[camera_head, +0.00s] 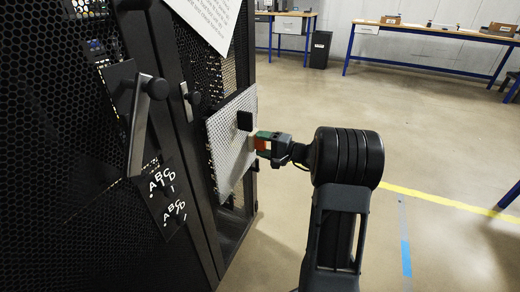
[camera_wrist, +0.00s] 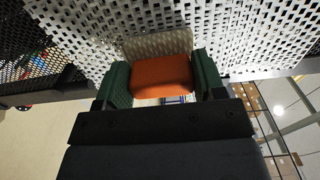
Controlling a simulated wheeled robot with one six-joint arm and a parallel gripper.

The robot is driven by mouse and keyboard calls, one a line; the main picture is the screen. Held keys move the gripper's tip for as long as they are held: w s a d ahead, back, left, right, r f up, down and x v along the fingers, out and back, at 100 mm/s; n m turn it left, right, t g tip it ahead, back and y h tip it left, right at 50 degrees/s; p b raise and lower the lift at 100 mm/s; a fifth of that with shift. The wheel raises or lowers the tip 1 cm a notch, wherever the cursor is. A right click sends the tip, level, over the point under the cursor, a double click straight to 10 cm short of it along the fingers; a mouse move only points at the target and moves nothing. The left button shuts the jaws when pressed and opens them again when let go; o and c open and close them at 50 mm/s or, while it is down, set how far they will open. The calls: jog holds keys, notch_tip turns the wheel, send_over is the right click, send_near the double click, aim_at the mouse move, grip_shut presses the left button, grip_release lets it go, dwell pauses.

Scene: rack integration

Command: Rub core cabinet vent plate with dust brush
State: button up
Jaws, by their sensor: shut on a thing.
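The vent plate (camera_head: 226,150) is a light grey perforated panel on the front of the black cabinet, with a small black block (camera_head: 245,120) near its right edge. It also fills the top of the wrist view (camera_wrist: 255,35). My gripper (camera_head: 267,146) has green fingers and is shut on the dust brush, whose orange body (camera_wrist: 160,76) sits between them. The brush's pale bristle end (camera_wrist: 158,43) points at the plate. It is at or very near the plate's right part, below the black block; I cannot tell if it touches.
A black mesh cabinet door (camera_head: 60,150) with a long handle (camera_head: 141,120) and lettered labels stands at left. A white printed sheet (camera_head: 208,18) hangs above the plate. Blue-legged workbenches (camera_head: 435,35) and a dark bin (camera_head: 320,49) stand far back.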

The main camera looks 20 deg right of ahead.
jog(key=shift+w+d, duration=0.2)
jog(key=shift+d, duration=0.1)
jog(key=shift+w+f+b, duration=0.1)
jog(key=shift+b, duration=0.2)
jog(key=shift+a, duration=0.1)
jog(key=shift+s+a+b, duration=0.85)
jog(key=shift+s+a, duration=0.15)
jog(key=shift+a, duration=0.3)
jog(key=shift+s+a, duration=0.25)
jog(key=shift+a, duration=0.1)
jog(key=shift+c, duration=0.8)
jog(key=b+v, duration=0.1)
jog(key=v, duration=0.5)
jog(key=shift+b, duration=0.3)
jog(key=shift+d, duration=0.15)
